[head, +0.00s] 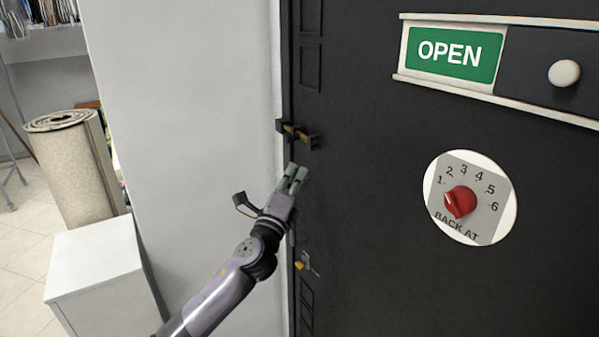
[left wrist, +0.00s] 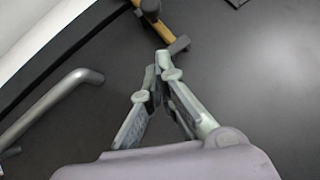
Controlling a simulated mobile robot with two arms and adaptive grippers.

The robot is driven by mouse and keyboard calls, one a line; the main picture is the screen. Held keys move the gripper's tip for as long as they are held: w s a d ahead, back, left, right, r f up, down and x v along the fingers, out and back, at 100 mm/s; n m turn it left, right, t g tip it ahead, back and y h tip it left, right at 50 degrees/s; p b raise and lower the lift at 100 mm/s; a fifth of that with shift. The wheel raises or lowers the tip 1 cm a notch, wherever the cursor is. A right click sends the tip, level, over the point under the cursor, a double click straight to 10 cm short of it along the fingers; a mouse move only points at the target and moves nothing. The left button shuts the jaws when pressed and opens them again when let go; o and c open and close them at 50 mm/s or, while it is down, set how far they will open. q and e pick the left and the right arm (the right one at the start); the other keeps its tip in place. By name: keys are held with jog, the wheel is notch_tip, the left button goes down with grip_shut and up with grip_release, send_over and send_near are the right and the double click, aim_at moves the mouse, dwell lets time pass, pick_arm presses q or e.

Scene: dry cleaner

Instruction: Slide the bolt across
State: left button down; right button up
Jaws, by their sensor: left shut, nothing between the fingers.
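The bolt (head: 298,133) is on the dark door (head: 370,200), near its left edge. It has a short brass rod with dark pieces around it. In the left wrist view its brass part (left wrist: 159,30) and dark fittings show at the top, just beyond my fingertips. My left gripper (head: 296,172) is just below the bolt in the head view, its fingers together and empty. In the left wrist view the fingertips (left wrist: 164,68) are close to a dark piece of the bolt; I cannot tell whether they touch. My right gripper is not in view.
A sliding sign (head: 453,54) reading OPEN and a red dial (head: 460,202) are on the door. A lock with a yellow tag (head: 299,265) is below my gripper. A grey bar handle (left wrist: 50,105) shows in the left wrist view. A white wall (head: 185,110) stands left.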

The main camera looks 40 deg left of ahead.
pick_arm(q)
jog(key=b+v, duration=0.2)
jog(key=v, duration=0.4)
jog(key=shift+s+a+f, duration=0.25)
jog(key=shift+f, duration=0.1)
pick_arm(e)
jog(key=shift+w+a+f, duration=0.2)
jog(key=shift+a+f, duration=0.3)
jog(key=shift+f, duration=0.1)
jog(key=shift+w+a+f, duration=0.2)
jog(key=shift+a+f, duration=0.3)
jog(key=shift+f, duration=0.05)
pick_arm(q)
jog(key=shift+d+r, duration=0.1)
